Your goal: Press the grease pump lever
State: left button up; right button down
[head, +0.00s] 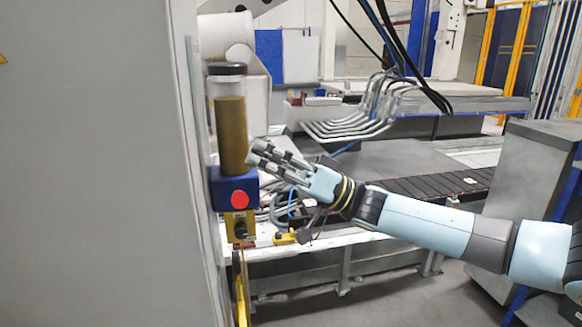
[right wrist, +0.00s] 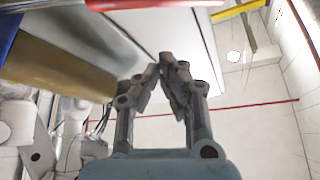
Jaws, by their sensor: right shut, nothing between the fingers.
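The grease pump (head: 230,125) is mounted beside the grey cabinet wall, with an amber cylinder, a dark cap and a blue base (head: 226,188). A round red knob (head: 239,198) sits on the front of the base; I cannot tell whether it is the lever's end. No other lever shows clearly. My right gripper (head: 254,152) is shut and empty, its fingertips just right of the lower cylinder, above the red knob. In the right wrist view its fingertips (right wrist: 165,62) meet, with the amber cylinder (right wrist: 60,75) to their left. My left gripper is not in view.
A tall grey cabinet (head: 95,170) fills the left side. A yellow-black switch box (head: 239,227) sits below the pump base. A conveyor bench (head: 400,186) with cables and bent pipes lies behind my right arm. A grey cabinet (head: 525,175) stands at right.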

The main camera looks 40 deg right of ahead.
jog(key=shift+s+a+f, duration=0.1)
jog(key=shift+a+f, duration=0.45)
jog(key=shift+f, duration=0.25)
jog(key=shift+s+a+f, duration=0.1)
jog(key=shift+a+f, duration=0.45)
jog(key=shift+f, duration=0.2)
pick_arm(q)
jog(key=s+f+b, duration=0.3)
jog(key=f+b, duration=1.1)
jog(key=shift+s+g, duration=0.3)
pick_arm(e)
notch_tip(320, 180, down, 11)
jog(key=s+a+n+g+y, duration=0.1)
jog(key=n+g+y, duration=0.4)
jog(key=n, duration=0.6)
jog(key=shift+s+a+r+n+g, duration=0.15)
jog(key=shift+s+a+n+g, duration=0.15)
jog(key=shift+s+g, duration=0.35)
jog(key=shift+s, duration=0.15)
